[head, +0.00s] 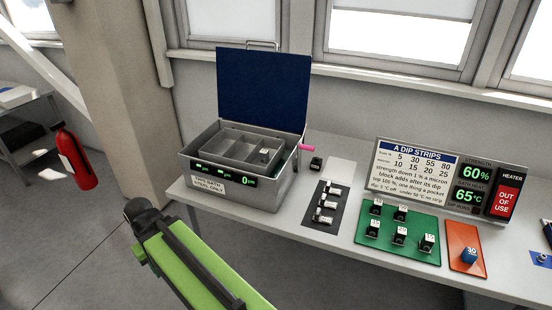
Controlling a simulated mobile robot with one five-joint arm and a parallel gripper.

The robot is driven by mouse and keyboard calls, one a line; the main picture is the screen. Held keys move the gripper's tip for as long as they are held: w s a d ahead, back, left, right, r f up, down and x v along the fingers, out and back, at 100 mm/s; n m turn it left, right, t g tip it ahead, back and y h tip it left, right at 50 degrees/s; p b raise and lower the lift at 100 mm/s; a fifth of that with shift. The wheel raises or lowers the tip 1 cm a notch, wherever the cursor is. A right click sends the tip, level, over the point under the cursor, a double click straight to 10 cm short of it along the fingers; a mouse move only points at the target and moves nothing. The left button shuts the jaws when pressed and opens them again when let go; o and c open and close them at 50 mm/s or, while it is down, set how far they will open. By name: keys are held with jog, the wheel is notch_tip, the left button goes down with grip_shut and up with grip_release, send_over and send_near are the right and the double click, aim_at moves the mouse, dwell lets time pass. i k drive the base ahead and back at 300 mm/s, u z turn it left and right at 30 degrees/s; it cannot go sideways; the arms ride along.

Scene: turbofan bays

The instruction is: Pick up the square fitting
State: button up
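No part is clearly marked as the square fitting, and the parts are too small to tell their shapes well. Several small dark blocks with white labelled tops stand on a green mat (386,243). Several similar parts lie on a dark strip mat (314,222). A small metallic part (542,257) lies on a blue patch at the right edge. One small pale part (264,154) is inside the open bath. My green arm enters from the bottom; its gripper fingers do not show.
The grey bath box (238,197), its blue lid raised, stands on the left of the white bench (345,262). A sign (415,172) stands at the back. A red extinguisher (76,160) is at left, beyond open floor.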

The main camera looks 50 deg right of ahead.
aim_at(264, 154)
jog(key=z, duration=0.05)
jog(key=i, duration=1.7)
jog(key=u, duration=0.05)
